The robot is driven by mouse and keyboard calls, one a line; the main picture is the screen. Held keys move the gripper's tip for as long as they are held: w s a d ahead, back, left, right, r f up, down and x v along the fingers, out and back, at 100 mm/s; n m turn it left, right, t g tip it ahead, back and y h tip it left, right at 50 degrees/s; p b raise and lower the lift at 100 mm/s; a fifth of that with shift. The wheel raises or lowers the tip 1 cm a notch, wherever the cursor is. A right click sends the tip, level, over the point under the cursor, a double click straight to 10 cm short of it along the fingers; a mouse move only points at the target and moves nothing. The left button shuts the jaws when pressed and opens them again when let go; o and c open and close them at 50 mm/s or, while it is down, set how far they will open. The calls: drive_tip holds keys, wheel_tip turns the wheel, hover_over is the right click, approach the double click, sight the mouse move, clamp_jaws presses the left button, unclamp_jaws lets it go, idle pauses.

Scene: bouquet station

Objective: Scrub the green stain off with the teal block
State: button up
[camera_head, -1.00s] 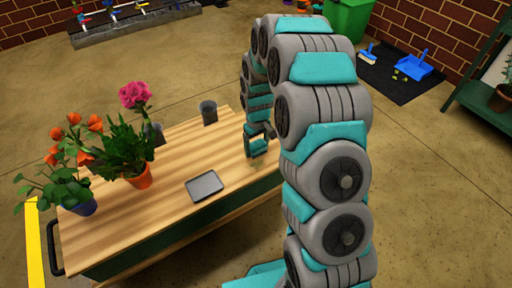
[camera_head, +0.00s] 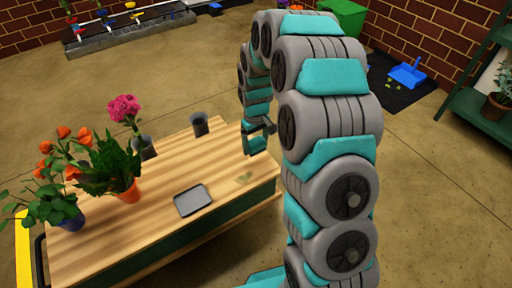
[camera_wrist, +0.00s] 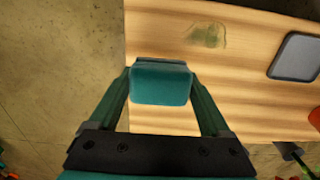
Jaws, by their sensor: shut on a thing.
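My gripper (camera_wrist: 160,90) is shut on the teal block (camera_wrist: 160,84), which sits between its two fingers in the wrist view. In the head view the gripper (camera_head: 254,142) is over the right end of the wooden table, partly hidden by my arm. The green stain (camera_wrist: 207,36) is a faint, uneven smear on the table top, beyond the block and to its right in the wrist view. In the head view the stain (camera_head: 243,179) lies in front of the gripper, near the table's edge. The block is apart from the stain; I cannot tell whether it touches the wood.
A grey tray (camera_head: 193,200) lies on the table (camera_head: 150,230) near the stain. Two dark cups, one of them here (camera_head: 200,124), stand at the back. Potted orange flowers (camera_head: 58,180) and pink flowers (camera_head: 120,150) stand at the left. Bare wood lies between tray and cups.

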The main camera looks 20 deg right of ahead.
drive_tip(key=shift+r, duration=1.15)
